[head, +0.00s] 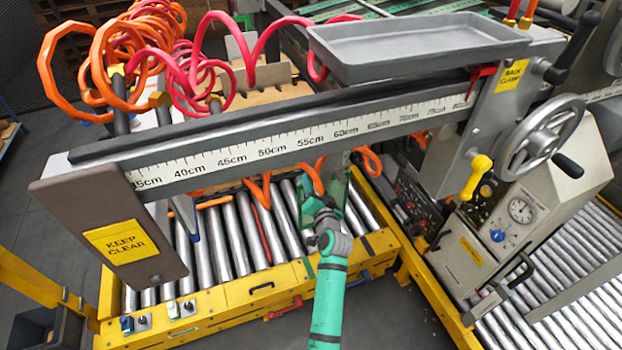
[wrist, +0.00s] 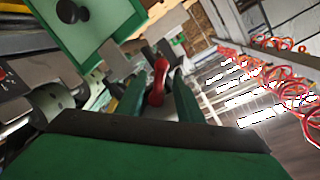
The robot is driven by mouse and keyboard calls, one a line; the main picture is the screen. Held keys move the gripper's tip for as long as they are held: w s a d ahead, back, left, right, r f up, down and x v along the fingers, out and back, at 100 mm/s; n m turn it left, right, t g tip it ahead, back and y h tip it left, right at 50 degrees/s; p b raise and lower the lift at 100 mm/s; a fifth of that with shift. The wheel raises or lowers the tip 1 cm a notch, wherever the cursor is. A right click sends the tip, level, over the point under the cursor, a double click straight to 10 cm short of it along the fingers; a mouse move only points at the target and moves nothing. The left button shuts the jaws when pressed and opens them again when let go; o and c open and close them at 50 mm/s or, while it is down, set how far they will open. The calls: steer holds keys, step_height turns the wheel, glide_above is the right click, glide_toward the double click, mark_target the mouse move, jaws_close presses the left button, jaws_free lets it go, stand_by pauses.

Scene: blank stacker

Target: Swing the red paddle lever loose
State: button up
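The red paddle lever (wrist: 159,77) shows in the wrist view as a rounded red grip, ahead of my gripper and between its two fingers. My gripper (wrist: 161,84) is open, with dark green fingers on either side of the lever. A gap shows to the right of the lever; whether the left finger touches it I cannot tell. In the head view my green arm reaches up over the yellow roller frame to beneath the ruled beam. The lever cannot be made out there, and my fingertips are not clear.
The ruled beam (head: 240,151) spans above my wrist, with a grey tray (head: 415,48) over its right part. A green housing with a black knob (wrist: 70,11) is close at upper left in the wrist view. Coiled orange hoses (head: 110,62) hang behind. A handwheel (head: 541,136) stands right.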

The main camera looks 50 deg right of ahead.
steer(key=f+v, duration=0.1)
steer(key=v, duration=0.5)
steer(key=shift+s+a+r, duration=0.3)
steer(key=shift+s+r, duration=0.1)
steer(key=shift+r, duration=0.15)
steer(key=shift+s+d, duration=0.15)
steer(key=shift+c, duration=0.2)
steer(key=c, duration=0.5)
steer(key=shift+f+m, duration=0.2)
steer(key=shift+m, duration=0.2)
jaws_close()
steer(key=s+d+f+m, duration=0.3)
steer(key=f+m, duration=0.2)
steer(key=m, duration=1.2)
steer(key=w+d+r, duration=0.2)
steer(key=w, duration=0.7)
steer(key=shift+w+d+t+y, duration=0.2)
steer(key=shift+t+y, duration=0.1)
steer(key=shift+t, duration=0.1)
